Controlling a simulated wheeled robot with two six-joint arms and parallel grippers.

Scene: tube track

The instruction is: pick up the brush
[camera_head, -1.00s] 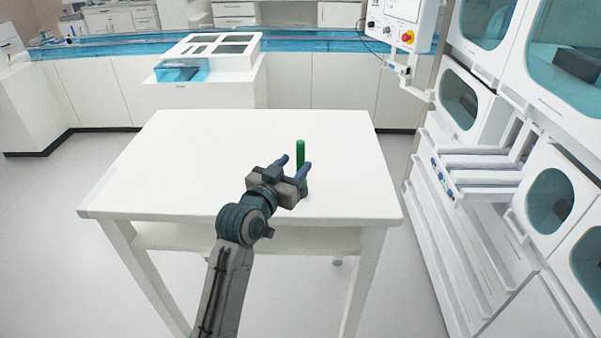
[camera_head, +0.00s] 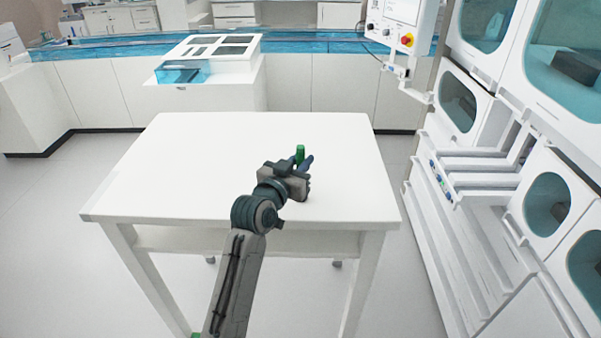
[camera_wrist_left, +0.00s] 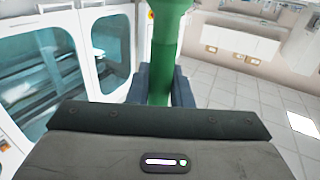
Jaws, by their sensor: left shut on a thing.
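The brush is a green upright stick (camera_head: 299,151) near the middle right of the white table. Only its top shows in the head view, between the finger ends of my left gripper (camera_head: 302,162). In the left wrist view the green handle (camera_wrist_left: 168,45) stands between the two dark fingers of my left gripper (camera_wrist_left: 160,84), which is shut on it. The brush's lower end is hidden behind the gripper, so I cannot tell whether it touches the table. My right gripper is not in view.
The white table (camera_head: 190,165) is otherwise bare. A white machine with teal windows and rails (camera_head: 480,165) stands close on the right. A white counter (camera_head: 330,85) with a boxy unit (camera_head: 215,65) lies beyond the table, with open floor between.

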